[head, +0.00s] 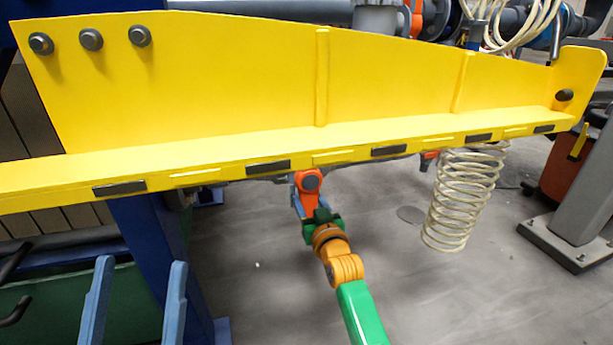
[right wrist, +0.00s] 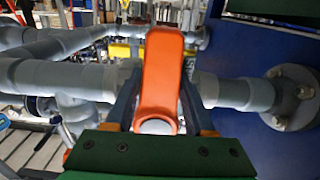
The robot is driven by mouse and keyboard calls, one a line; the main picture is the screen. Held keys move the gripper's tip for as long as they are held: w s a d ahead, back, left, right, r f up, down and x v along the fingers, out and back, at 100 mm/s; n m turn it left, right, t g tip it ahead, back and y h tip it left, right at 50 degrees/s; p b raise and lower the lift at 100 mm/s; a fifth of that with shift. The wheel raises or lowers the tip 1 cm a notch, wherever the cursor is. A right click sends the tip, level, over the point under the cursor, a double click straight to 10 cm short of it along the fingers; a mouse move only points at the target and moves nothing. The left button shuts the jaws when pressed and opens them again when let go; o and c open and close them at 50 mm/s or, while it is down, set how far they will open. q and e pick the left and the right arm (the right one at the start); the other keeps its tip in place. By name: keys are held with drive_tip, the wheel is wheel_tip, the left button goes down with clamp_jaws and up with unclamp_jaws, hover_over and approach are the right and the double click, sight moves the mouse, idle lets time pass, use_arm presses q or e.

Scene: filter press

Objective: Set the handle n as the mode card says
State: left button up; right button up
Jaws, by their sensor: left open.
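An orange lever handle (right wrist: 162,80) stands upright between the two blue fingers of my right gripper (right wrist: 160,95) in the right wrist view. The fingers lie close along its sides; I cannot tell whether they press on it. In the head view, the orange handle (head: 309,184) shows just under the yellow beam, with my right gripper (head: 308,195) at it. My left gripper (head: 135,300) is open and empty at the lower left of the head view. I see no mode card and no letter on the handle.
A large yellow beam (head: 400,85) crosses the head view above both grippers. A coiled cream hose (head: 462,200) hangs to the right. In the right wrist view, grey pipes (right wrist: 60,75) run behind the handle and a flange (right wrist: 290,97) sits on a blue panel (right wrist: 245,55).

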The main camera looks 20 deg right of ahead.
sight(328, 163)
clamp_jaws()
drive_tip(key=shift+d+r+n+p, duration=0.25)
drive_tip(key=shift+d+n+p, duration=0.1)
drive_tip(key=shift+n+p, duration=0.3)
drive_tip(key=shift+d+n+p, duration=0.35)
drive_tip(key=shift+d+n, duration=0.2)
drive_tip(key=shift+n, duration=0.7)
drive_tip(key=d+r+n+p, duration=0.1)
drive_tip(key=n, duration=0.2)
drive_tip(key=d+r+n+p, duration=0.1)
drive_tip(key=n+p, duration=0.1)
drive_tip(key=n, duration=0.1)
drive_tip(key=d+r+n+p, duration=0.1)
drive_tip(key=r+n+p, duration=0.1)
drive_tip(key=n, duration=0.2)
drive_tip(key=shift+w+d+r, duration=0.1)
drive_tip(key=shift+w+d, duration=0.05)
drive_tip(key=shift+d, duration=0.25)
drive_tip(key=shift+d+r+n+p, duration=0.15)
drive_tip(key=shift+n+p, duration=0.2)
drive_tip(key=shift+n, duration=0.25)
drive_tip(key=shift+d+r+n+p, duration=0.1)
drive_tip(key=shift+r+n+p, duration=0.65)
drive_tip(key=shift+n, duration=0.45)
drive_tip(key=shift+r+n, duration=0.25)
drive_tip(key=shift+n, duration=0.35)
drive_tip(key=shift+f, duration=0.1)
drive_tip(key=o, duration=0.8)
unclamp_jaws()
